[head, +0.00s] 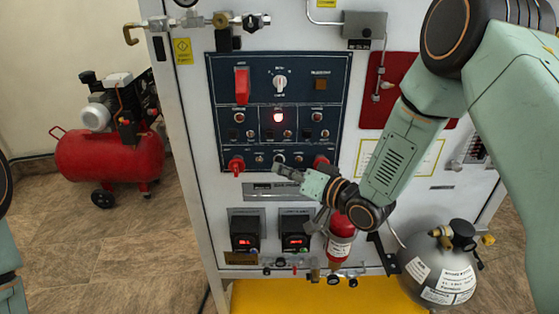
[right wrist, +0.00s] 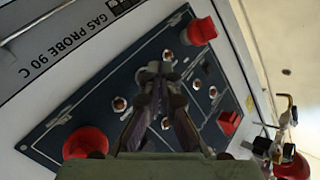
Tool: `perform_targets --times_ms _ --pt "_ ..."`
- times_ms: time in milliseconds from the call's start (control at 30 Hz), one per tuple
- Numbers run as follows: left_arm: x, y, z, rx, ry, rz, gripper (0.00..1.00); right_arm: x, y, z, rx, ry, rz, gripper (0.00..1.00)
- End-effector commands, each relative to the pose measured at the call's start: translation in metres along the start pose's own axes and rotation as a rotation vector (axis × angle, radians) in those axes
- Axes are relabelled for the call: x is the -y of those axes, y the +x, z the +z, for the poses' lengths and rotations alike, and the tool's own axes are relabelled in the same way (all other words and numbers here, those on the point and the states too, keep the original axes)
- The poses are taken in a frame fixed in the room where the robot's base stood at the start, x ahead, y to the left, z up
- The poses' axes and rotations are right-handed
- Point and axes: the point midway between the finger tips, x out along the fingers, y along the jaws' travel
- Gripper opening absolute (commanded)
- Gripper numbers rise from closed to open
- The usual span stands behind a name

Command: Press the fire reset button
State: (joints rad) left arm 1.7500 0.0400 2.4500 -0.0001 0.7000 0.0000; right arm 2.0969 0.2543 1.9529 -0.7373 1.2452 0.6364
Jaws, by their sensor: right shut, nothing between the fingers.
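The dark blue control panel (head: 213,75) is on the upright face of the white cabinet. It carries several small round buttons, a glowing red lamp (head: 278,117), a selector knob (head: 280,84) and a red switch cover (head: 242,85). Its bottom row has a left red knob (head: 237,164), a right red knob (head: 321,162) and small buttons between them. The labels are too small to tell which button is the fire reset. My right gripper (head: 277,170) is shut and empty, near the bottom row's middle. In the right wrist view, its fingertips (right wrist: 155,72) point at the panel; contact cannot be told.
A red fire extinguisher (head: 341,238) and a grey gas bottle (head: 440,275) are below my right arm. Two digital displays, one of them the left display (head: 244,241), sit under the panel. A red compressor (head: 110,155) stands on the floor at left.

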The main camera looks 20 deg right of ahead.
Motion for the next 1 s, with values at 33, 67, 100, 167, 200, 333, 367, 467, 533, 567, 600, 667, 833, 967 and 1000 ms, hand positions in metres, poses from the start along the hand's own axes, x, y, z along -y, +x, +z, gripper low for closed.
perform_targets --times_ms 33,67,100,167,200,333,367,467,533,567,600,667,833,967,1000 --pt "0.0 0.0 0.0 0.0 0.0 0.0 0.0 0.0 0.0 0.0 0.0 0.0 0.0 0.0" --pt "0.0 0.0 0.0 0.0 0.0 0.0 0.0 0.0 0.0 0.0 0.0 0.0 0.0 0.0" --pt "0.0 0.0 0.0 0.0 0.0 0.0 0.0 0.0 0.0001 0.0 0.0 0.0 0.0 0.0" --pt "0.0 0.0001 0.0 0.0 0.0 0.0 0.0 -0.0003 0.0005 -0.0003 0.0 0.0 0.0 0.0" --pt "0.0 0.0001 0.0 0.0 0.0 0.0 0.0 -0.0006 0.001 -0.0007 0.0 0.0 0.0 0.0" --pt "0.0 0.0004 0.0 0.0 0.0 0.0 0.0 -0.0023 0.004 -0.0025 0.0 -0.001 0.0 0.0" --pt "0.0 0.0005 0.0 0.0 0.0 0.0 0.0 -0.0028 0.0048 -0.003 0.0 -0.001 0.0 0.0" --pt "0.0 0.0006 0.0 0.0 0.0 0.0 0.0 -0.0037 0.0064 -0.004 0.0 -0.001 0.0 0.0" --pt "0.0 0.0005 0.0 0.0 0.0 0.0 0.0 -0.0037 0.0064 -0.004 0.0 0.0 0.0 0.0" --pt "0.0 0.0005 0.0 0.0 0.0 0.0 0.0 -0.0037 0.0063 -0.004 0.0 0.0 0.0 0.0" --pt "0.0 0.0005 0.0 0.0 0.0 0.0 0.0 -0.0037 0.0063 -0.0039 0.0 0.0 0.0 0.0" --pt "0.0 0.0005 0.0 0.0 0.0 0.0 0.0 -0.0037 0.0063 -0.0039 0.0 0.0 0.0 0.0" --pt "0.0 0.0006 0.0 0.0 0.0 0.0 0.0 -0.0039 0.0066 -0.0042 0.0 0.0 0.0 0.0" --pt "0.0 0.0008 0.0 0.0 0.0 0.0 0.0 -0.0045 0.0074 -0.0047 0.0 0.0 0.0 0.0" --pt "0.0 0.0008 0.0 0.0 0.0 0.0 0.0 -0.0047 0.0077 -0.0049 0.001 0.0 0.0 0.0"
